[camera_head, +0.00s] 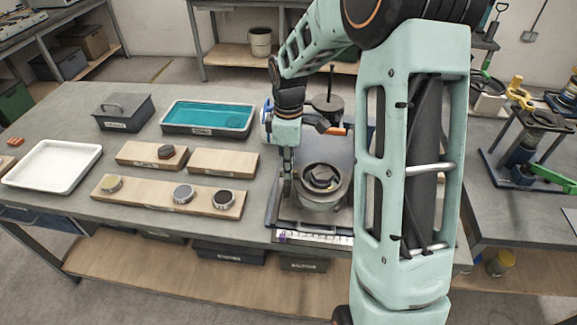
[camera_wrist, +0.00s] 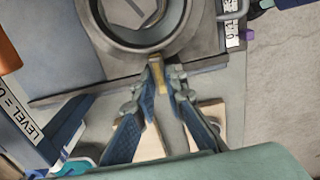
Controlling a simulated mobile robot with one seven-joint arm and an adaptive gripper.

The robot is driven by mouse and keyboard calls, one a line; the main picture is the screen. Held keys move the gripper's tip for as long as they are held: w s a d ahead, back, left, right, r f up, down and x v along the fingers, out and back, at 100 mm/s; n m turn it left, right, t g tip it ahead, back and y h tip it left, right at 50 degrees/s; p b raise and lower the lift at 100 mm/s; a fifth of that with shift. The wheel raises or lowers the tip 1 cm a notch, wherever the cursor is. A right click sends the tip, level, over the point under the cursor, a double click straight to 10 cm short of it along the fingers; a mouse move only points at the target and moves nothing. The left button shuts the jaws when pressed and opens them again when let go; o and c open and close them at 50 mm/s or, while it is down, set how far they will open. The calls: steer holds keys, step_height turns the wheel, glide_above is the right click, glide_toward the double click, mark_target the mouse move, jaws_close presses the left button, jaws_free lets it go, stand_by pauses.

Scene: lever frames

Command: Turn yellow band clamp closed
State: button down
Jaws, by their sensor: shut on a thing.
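A yellow band clamp's tab (camera_wrist: 158,72) sticks out from the rim of a round grey metal housing (camera_wrist: 178,22) in the wrist view. My gripper (camera_wrist: 163,80) has its two fingers on either side of this tab and is shut on it. In the head view my gripper (camera_head: 287,185) points down at the left side of the round housing (camera_head: 322,200), which holds a dark hexagonal part (camera_head: 322,178). The clamp's tab is hidden by my gripper in the head view. How far the clamp is turned cannot be told.
The housing stands on a dark base plate with a printed strip (camera_head: 315,237) at its front. To the left are wooden boards with round knobs (camera_head: 183,195), a white tray (camera_head: 52,164), a teal-filled tray (camera_head: 208,118) and a lidded grey box (camera_head: 124,112). An orange-tipped lever (camera_head: 334,131) stands behind.

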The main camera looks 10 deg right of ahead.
steer(key=c, duration=2.2)
jaws_free()
steer(key=shift+c, duration=0.2)
steer(key=shift+r, duration=0.1)
step_height(320, 180, up, 12)
steer(key=shift+a, duration=0.1)
